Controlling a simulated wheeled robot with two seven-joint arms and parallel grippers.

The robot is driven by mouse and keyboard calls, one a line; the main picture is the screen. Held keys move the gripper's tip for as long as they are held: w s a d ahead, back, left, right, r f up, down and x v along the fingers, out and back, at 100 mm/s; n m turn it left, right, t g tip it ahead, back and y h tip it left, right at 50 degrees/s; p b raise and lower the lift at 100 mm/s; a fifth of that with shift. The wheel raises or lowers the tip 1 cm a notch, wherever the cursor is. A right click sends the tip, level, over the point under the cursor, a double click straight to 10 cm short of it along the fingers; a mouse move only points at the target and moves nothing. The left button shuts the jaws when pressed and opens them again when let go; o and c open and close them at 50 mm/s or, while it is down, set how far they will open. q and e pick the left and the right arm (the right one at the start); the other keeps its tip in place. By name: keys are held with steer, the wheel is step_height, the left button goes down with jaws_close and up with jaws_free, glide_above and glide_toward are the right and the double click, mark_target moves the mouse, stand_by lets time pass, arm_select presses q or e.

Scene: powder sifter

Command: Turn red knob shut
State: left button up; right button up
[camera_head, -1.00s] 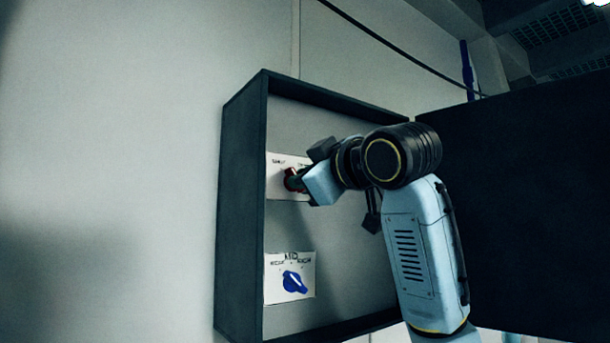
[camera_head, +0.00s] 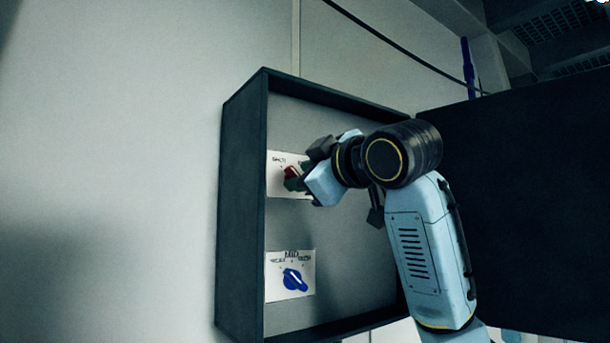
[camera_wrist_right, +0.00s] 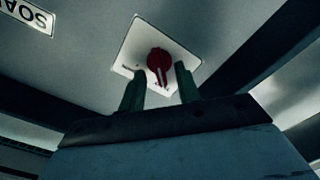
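The red knob (camera_head: 290,173) sits on a white label plate (camera_head: 274,178) in the upper part of an open dark wall box. It also shows in the right wrist view as a round red knob (camera_wrist_right: 158,58) with a pale line on its grip. My right gripper (camera_head: 299,182) is just in front of the knob and covers part of it and of the plate. In the wrist view its two green fingers (camera_wrist_right: 161,79) are apart, with the knob at and just beyond their tips; contact cannot be told. My left gripper is out of view.
A blue knob (camera_head: 294,280) on a second white plate is lower in the same box. The box's left wall (camera_head: 240,200) stands out from the wall. A large dark panel (camera_head: 530,200) is to the right, behind my right arm.

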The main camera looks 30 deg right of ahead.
steer(key=s+d+b, duration=0.2)
steer(key=s+b, duration=0.2)
steer(key=s, duration=0.9)
steer(key=shift+s, duration=0.15)
stand_by(0.3)
